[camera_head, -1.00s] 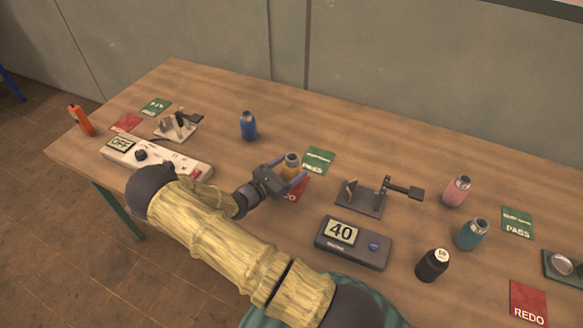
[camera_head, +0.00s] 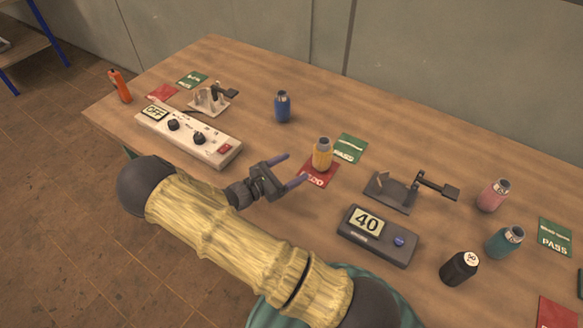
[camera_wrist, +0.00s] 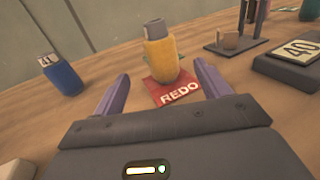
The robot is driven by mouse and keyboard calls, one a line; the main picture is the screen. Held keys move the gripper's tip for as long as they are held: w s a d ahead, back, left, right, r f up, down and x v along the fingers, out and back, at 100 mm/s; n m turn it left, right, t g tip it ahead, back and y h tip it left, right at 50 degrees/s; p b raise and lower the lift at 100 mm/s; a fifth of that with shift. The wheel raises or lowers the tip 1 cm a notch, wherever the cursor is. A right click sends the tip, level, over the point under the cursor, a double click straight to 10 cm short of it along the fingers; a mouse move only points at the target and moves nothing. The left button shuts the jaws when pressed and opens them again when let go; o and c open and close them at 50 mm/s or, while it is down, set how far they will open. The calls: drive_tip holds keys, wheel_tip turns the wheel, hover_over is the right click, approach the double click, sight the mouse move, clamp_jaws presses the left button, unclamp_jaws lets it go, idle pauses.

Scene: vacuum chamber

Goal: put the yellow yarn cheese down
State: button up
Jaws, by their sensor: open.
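The yellow yarn cheese (camera_head: 322,154) is a yellow bottle-shaped piece with a grey top. It stands upright on a red REDO card (camera_head: 318,177) on the table. It also shows in the wrist view (camera_wrist: 160,58), straight ahead, beyond the fingertips, with the REDO card (camera_wrist: 172,91) under and in front of it. My gripper (camera_head: 294,169) is open and empty, to the left of the yellow piece and apart from it. In the wrist view its two purple fingers (camera_wrist: 162,88) are spread wide with nothing between them.
A green PASS card (camera_head: 349,148) lies just behind the yellow piece. A blue bottle (camera_head: 283,106) stands behind left. A grey clamp stand (camera_head: 390,192) and a box reading 40 (camera_head: 376,238) are to the right. A white OFF panel (camera_head: 190,138) is at left.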

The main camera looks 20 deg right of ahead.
drive_tip(key=shift+s+d+m+g, duration=0.3)
drive_tip(key=shift+s+m+g, duration=0.1)
drive_tip(key=shift+s+g, duration=0.1)
drive_tip(key=s+m+g+y, duration=0.1)
drive_tip(key=s, duration=0.1)
drive_tip(key=s+d+m+g+y, duration=0.1)
drive_tip(key=s+m+g+y, duration=0.1)
drive_tip(key=s+d+m+g+y, duration=0.1)
drive_tip(key=s+m, duration=0.1)
drive_tip(key=shift+r+g, duration=0.2)
drive_tip(key=shift+g, duration=0.2)
drive_tip(key=s+m+y, duration=0.1)
drive_tip(key=s+m+g+y, duration=0.1)
drive_tip(key=s+a+r+m+y, duration=0.1)
drive_tip(key=m+y, duration=0.1)
drive_tip(key=shift+s+g, duration=0.3)
drive_tip(key=shift+s, duration=0.05)
drive_tip(key=s+a+r+m+t+y, duration=0.2)
drive_tip(key=r+m+y, duration=0.2)
drive_tip(key=r+m, duration=0.1)
drive_tip(key=s+a+r+m+t+y, duration=0.3)
drive_tip(key=r+m+y, duration=0.2)
drive_tip(key=r+m, duration=0.1)
drive_tip(key=shift+a+r, duration=0.2)
drive_tip(key=shift+r, duration=0.05)
